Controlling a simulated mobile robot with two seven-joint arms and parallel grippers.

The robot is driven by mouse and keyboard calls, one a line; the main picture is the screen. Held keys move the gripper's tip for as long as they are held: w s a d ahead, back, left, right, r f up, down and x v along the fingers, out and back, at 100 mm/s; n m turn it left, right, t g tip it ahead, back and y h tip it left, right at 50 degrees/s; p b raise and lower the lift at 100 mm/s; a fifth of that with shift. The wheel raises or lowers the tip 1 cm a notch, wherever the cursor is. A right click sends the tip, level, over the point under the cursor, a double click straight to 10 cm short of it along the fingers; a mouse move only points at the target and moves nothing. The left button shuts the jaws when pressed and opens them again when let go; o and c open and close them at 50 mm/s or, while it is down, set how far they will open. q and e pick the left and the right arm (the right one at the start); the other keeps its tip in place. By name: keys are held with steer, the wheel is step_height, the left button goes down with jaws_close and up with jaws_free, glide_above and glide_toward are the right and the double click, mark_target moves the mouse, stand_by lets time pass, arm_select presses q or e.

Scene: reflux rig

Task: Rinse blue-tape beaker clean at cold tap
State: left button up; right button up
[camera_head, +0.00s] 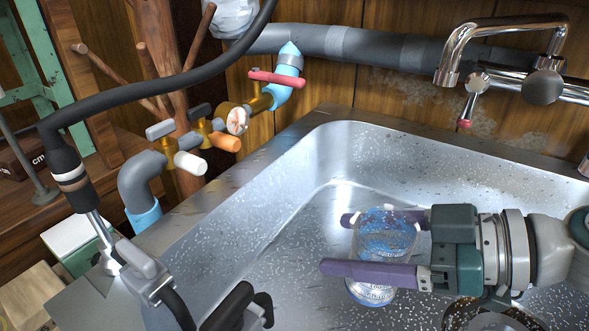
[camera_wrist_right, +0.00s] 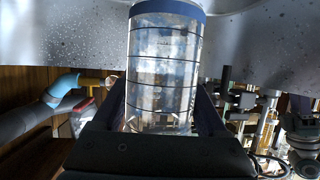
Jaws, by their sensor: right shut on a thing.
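The clear glass beaker (camera_head: 384,238) with printed marks is over the metal sink basin (camera_head: 300,225). In the right wrist view the beaker (camera_wrist_right: 163,70) shows a blue band around one end and dark lines around its wall. My right gripper (camera_head: 340,243) reaches in from the right, its purple fingers on either side of the beaker, shut on it. I cannot tell whether the beaker touches the basin floor. A chrome tap spout (camera_head: 500,25) is above the back right of the basin, with no water stream visible. My left gripper is not seen.
A red-handled valve (camera_head: 277,78) on a blue pipe and several smaller valves stand left of the sink. A black hose (camera_head: 160,88) arches over them. A grey clamp-like part (camera_head: 140,262) and a black hooked part (camera_head: 238,308) are by the front left rim. The basin's left part is clear.

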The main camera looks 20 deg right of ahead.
step_height(320, 180, down, 8)
steer(key=b, duration=0.5)
steer(key=shift+f+b, duration=0.15)
steer(key=shift+b, duration=0.15)
steer(key=w+d+b, duration=0.1)
steer(key=w+d, duration=0.1)
steer(key=w+d+b, duration=0.1)
steer(key=w+d, duration=0.1)
steer(key=d, duration=0.1)
steer(key=w+d+b, duration=0.1)
steer(key=d+b, duration=0.1)
steer(key=d, duration=0.1)
steer(key=shift+w+r, duration=0.35)
steer(key=shift+w, duration=0.05)
steer(key=shift+d+f+b, duration=0.1)
steer(key=shift+f+b, duration=0.2)
steer(key=shift+b, duration=0.15)
steer(key=shift+f+b, duration=0.2)
steer(key=shift+b, duration=0.3)
steer(key=o, duration=1.2)
steer(key=shift+o, duration=1.4)
